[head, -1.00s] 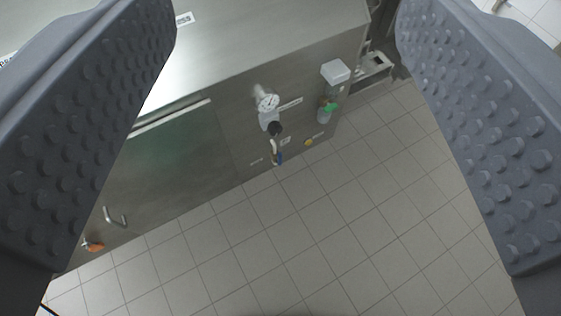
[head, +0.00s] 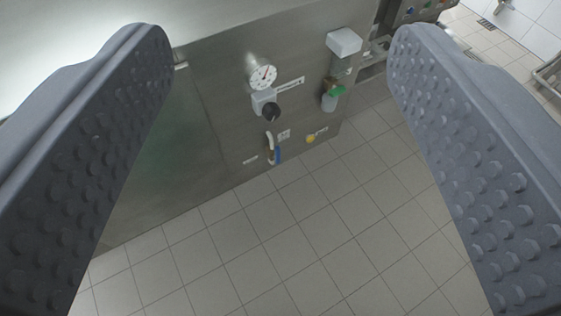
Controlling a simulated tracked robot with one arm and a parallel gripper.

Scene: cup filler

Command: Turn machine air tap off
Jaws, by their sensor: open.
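My gripper (head: 279,45) is open and empty, with one grey knobbed finger at each side of the head view. Between the fingers, some distance beyond, is the steel machine panel (head: 215,110). A small tap with a blue handle (head: 277,155) hangs at the panel's lower edge, below a round white gauge (head: 263,77) and a black knob (head: 271,112). A green-handled part (head: 335,91) is to the right, under a white block (head: 343,41). The labels are too small to read, so I cannot tell which handle is the air tap. Nothing touches the fingers.
A yellow button (head: 310,139) is on the panel right of the blue handle. The tiled floor (head: 300,240) below is clear. More equipment (head: 415,12) stands at the top right, and a metal rack (head: 548,75) at the right edge.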

